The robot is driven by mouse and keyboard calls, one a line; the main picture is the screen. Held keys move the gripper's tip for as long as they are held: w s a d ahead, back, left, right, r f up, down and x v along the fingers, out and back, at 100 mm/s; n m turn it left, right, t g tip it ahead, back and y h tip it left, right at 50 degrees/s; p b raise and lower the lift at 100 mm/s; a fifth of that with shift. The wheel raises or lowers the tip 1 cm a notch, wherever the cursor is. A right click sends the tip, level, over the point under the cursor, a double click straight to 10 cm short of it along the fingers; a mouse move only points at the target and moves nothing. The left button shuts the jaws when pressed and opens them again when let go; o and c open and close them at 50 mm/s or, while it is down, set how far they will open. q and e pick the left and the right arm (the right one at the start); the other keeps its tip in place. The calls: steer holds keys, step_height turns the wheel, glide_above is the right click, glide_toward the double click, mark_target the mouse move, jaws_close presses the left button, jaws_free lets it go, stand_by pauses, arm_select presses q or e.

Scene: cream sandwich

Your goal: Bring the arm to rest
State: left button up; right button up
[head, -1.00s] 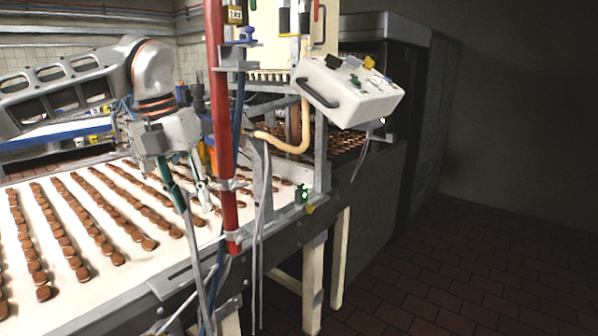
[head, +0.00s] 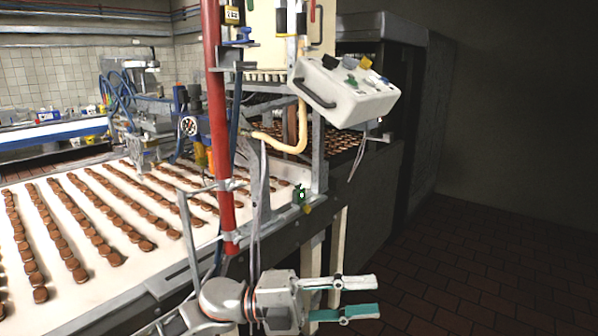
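My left arm comes in at the bottom, low in front of the conveyor. Its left gripper (head: 375,296) points to the right, over the floor beside the machine's legs. The two teal-padded fingers are spread apart, nearly parallel, with nothing between them. The gripper appears clear of the machine frame, though its depth is hard to judge. My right gripper is out of view.
A white conveyor (head: 150,268) with rows of brown biscuits fills the left. A red post (head: 219,130) stands at its front edge. A white control box (head: 347,92) hangs at upper centre. The tiled floor (head: 500,270) at right is clear.

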arm_select(q)
steer(key=w+a+f+n+t+y, duration=0.2)
steer(key=a+f+n+t+y, duration=0.3)
steer(key=a+f+n+t, duration=0.5)
steer(key=w+a+f+n+t+y, duration=0.3)
steer(key=a+f+n+t+y, duration=0.35)
steer(key=f+n, duration=0.65)
steer(key=s+a+f+n+g+y, duration=0.2)
steer(key=s+a+f+n+y, duration=0.1)
steer(key=s+a+f, duration=0.5)
steer(key=s+a+f+n+g+y, duration=0.2)
steer(key=s+a+f+n, duration=0.4)
steer(key=s+f, duration=0.5)
step_height(320, 180, down, 2)
steer(key=shift+s+a+f+y, duration=0.2)
steer(key=shift+a+y, duration=0.45)
steer(key=shift+a, duration=0.4)
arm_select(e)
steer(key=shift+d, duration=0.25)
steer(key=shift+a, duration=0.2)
